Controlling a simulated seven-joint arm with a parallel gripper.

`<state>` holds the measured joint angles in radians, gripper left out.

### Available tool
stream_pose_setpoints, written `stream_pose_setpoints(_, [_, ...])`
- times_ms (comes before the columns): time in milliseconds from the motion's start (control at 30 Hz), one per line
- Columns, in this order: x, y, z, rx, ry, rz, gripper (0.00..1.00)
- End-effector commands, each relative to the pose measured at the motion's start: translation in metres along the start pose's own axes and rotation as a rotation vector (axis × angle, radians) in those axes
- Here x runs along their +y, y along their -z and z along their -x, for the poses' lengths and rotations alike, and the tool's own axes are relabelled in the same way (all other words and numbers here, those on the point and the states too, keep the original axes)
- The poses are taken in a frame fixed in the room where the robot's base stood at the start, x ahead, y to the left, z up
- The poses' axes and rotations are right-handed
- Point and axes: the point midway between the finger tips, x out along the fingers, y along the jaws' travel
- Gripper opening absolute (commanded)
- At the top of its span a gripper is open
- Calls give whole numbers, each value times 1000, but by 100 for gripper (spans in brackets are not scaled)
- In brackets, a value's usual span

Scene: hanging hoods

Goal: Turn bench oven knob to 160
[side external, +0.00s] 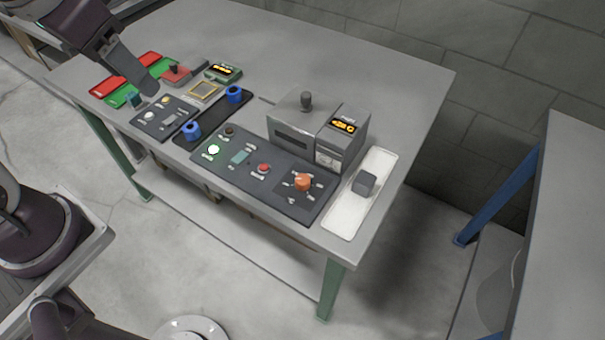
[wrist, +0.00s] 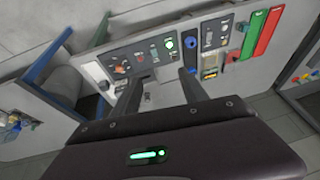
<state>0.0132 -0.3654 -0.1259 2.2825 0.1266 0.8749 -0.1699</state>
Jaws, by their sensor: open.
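An orange knob (side external: 303,182) with small white markings around it sits at the right end of a dark control panel (side external: 228,172). The markings are too small to read, so I cannot tell its setting. Behind the panel is a grey box-shaped device (side external: 292,134), probably the oven, with a lit orange display (side external: 345,126) and a dark knob (side external: 307,101) on top. In the wrist view, the orange knob (wrist: 119,70) appears small, left of my fingers. My gripper (side external: 148,84) is open and empty, above the table's far left end, well away from the knob.
A white tray (side external: 345,222) with a grey block (side external: 364,184) lies right of the panel. Two blue knobs or cups (side external: 191,130) stand on a black strip. Red (side external: 124,75) and green trays lie at the left. The table's right rear is clear.

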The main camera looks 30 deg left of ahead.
Motion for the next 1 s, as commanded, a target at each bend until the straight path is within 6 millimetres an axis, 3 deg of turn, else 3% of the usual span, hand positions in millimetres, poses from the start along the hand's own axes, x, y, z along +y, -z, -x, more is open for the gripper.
stream_pose_setpoints(100, [27, 49, -48, -100, 15, -57, 52])
stream_pose_setpoints(200, [63, 80, -103, -170, -9, -89, 52])
stream_pose_setpoints(300, [105, 94, -165, -240, -59, -94, 52])
stream_pose_setpoints(433, [151, 92, -229, -313, -125, -62, 52])
stream_pose_setpoints(500, [166, 88, -251, -340, -147, -42, 52])
stream_pose_setpoints(600, [178, 83, -267, -359, -163, -26, 52])
stream_pose_setpoints(1000, [188, 60, -328, -363, -164, -23, 52])
